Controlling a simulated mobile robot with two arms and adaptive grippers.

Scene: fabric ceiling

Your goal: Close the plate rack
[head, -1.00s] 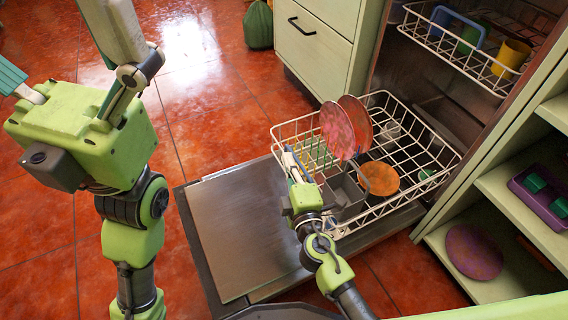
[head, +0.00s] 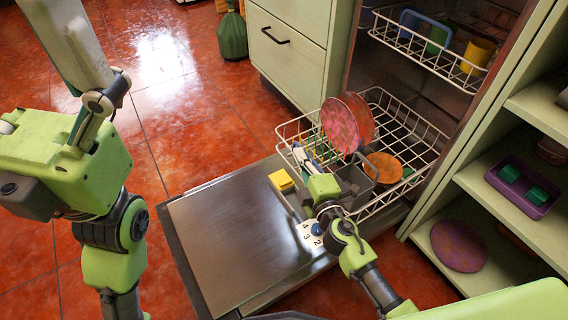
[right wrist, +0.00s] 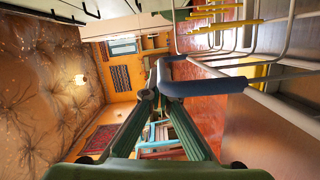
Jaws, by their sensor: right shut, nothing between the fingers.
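The plate rack is the lower white wire rack (head: 431,131), drawn part way out over the open door of the dishwasher. It holds a pink-red plate (head: 341,124), another reddish plate behind it, an orange bowl (head: 385,167) and a grey cutlery basket (head: 352,183). My right gripper (head: 301,152) is shut and empty at the rack's near left side. In the right wrist view its fingers (right wrist: 160,72) lie close beside a blue-ended rack rail (right wrist: 205,88); contact is unclear.
The open door (head: 228,225) lies flat, with a yellow part (head: 281,180) and a numbered dial on it. Shelves (head: 510,225) stand close on the right, drawers (head: 285,60) behind. The floor on the left is free.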

